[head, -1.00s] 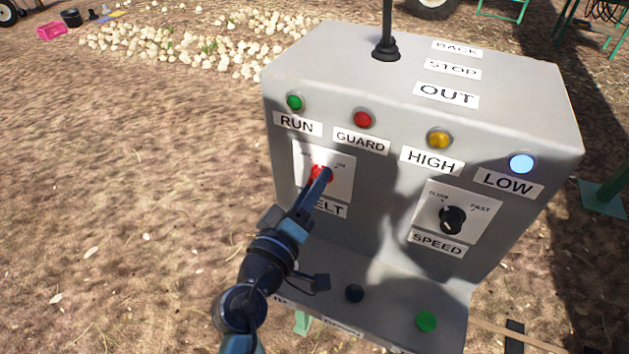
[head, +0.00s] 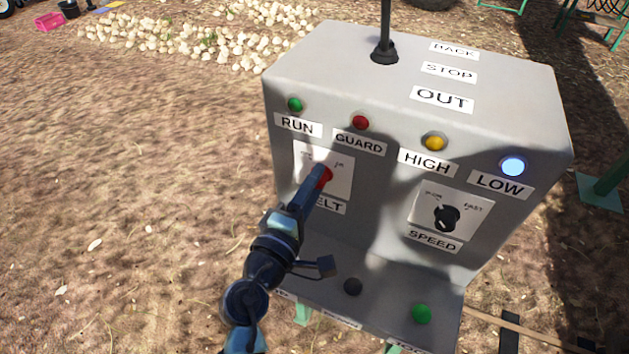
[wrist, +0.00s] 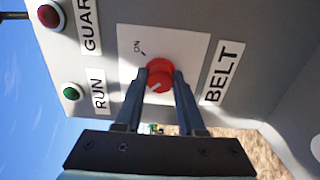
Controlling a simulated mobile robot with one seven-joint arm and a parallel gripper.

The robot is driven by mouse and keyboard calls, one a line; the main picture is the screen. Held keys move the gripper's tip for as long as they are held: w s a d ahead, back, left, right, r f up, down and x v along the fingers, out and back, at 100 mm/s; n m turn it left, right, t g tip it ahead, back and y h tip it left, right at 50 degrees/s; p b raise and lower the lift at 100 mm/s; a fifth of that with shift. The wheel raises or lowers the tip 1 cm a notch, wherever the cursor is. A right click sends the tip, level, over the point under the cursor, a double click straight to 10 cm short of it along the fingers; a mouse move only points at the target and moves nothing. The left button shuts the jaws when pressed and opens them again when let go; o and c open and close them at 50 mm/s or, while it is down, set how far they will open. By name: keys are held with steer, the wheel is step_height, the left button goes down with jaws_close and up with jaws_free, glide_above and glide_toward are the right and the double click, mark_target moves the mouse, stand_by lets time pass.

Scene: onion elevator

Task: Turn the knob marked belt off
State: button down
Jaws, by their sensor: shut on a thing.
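The red belt knob (head: 325,176) sits on a white plate (head: 340,165) on the grey control box, above the label BELT. In the wrist view the red knob (wrist: 159,76) shows a white pointer mark at its lower left, and the plate reads ON above left of it. My gripper (wrist: 160,85) is shut on the knob, with one finger on each side. In the head view my gripper (head: 318,180) covers part of the knob and part of the plate's lettering.
The grey box (head: 420,60) also bears a black speed knob (head: 447,217) to the right, RUN, GUARD, HIGH and LOW lamps above, and a black lever (head: 385,45) on top. Black (head: 353,286) and green (head: 422,313) buttons sit on the lower ledge. Open ground lies left.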

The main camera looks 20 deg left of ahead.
stand_by(0.4)
steer(key=c, duration=0.5)
jaws_free()
steer(key=shift+s, duration=0.1)
steer(key=s+b, duration=0.2)
steer(key=s, duration=1)
steer(key=shift+s+a, duration=0.25)
steer(key=shift+s, duration=0.15)
